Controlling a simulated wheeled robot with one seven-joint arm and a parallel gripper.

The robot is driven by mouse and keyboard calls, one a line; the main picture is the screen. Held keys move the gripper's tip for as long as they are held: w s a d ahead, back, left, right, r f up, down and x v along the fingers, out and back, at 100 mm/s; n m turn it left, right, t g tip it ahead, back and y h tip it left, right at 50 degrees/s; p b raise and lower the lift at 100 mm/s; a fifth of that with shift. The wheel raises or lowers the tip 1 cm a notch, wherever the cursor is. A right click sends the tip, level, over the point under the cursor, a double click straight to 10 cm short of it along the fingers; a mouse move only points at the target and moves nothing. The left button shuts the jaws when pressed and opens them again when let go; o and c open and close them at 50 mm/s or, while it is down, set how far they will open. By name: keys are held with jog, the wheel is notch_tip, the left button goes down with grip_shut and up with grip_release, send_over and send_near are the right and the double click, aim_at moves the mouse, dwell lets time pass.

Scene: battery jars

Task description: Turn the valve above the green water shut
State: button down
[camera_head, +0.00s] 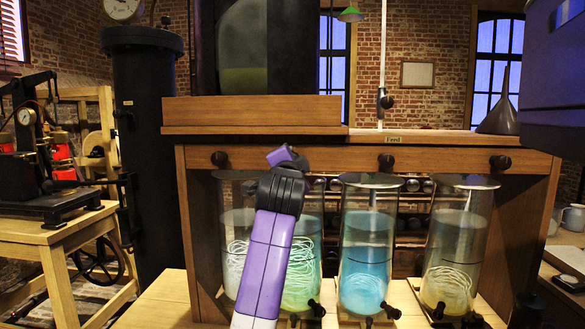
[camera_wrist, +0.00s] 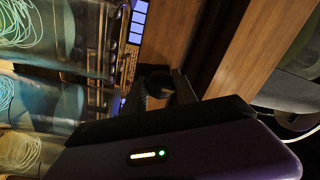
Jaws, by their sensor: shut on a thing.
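The jar of green water (camera_head: 304,285) stands under the wooden rail, partly hidden by my arm in the head view. My gripper (camera_head: 287,160) is raised at the rail above this jar and hides most of the valve there. In the wrist view my gripper's dark fingers (camera_wrist: 163,86) reach to a round black valve knob (camera_wrist: 155,79) at the wooden board and are shut on it. The picture is dark there, so the knob's turn angle cannot be told.
Other black knobs sit on the rail (camera_head: 445,160) to the left (camera_head: 219,159) and right (camera_head: 386,162). Jars of pale (camera_head: 235,255), blue (camera_head: 366,262) and yellowish water (camera_head: 455,255) stand close by. A dark funnel (camera_head: 502,105) stands on top at right.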

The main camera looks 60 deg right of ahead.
jog(key=shift+r, duration=0.1)
dwell(0.5)
jog(key=c, duration=1)
grip_release()
jog(key=shift+a, duration=0.1)
jog(key=b+v, duration=0.1)
jog(key=v, duration=0.6)
jog(key=shift+a, duration=0.3)
jog(key=shift+s, duration=0.1)
